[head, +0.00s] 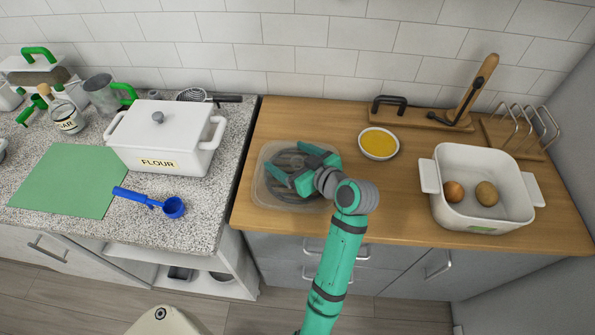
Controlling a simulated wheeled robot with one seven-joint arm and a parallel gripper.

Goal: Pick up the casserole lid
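A white rectangular lid with a grey round knob (157,118) lies on a white two-handled casserole (185,163) labelled FLOUR, on the speckled counter at the left. I take this to be the casserole lid. My gripper (286,161) is over a clear plastic container on the wooden counter, well to the right of the casserole. Its two teal fingers are spread apart and point left, with nothing seen between them. Its height above the container is hard to tell.
The clear container (262,196) holds dark grey curved items. A blue scoop (172,207) and green mat (65,182) lie near the casserole. A bowl of yellow food (379,143) and a white dish (500,214) with two round brown items stand at the right.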

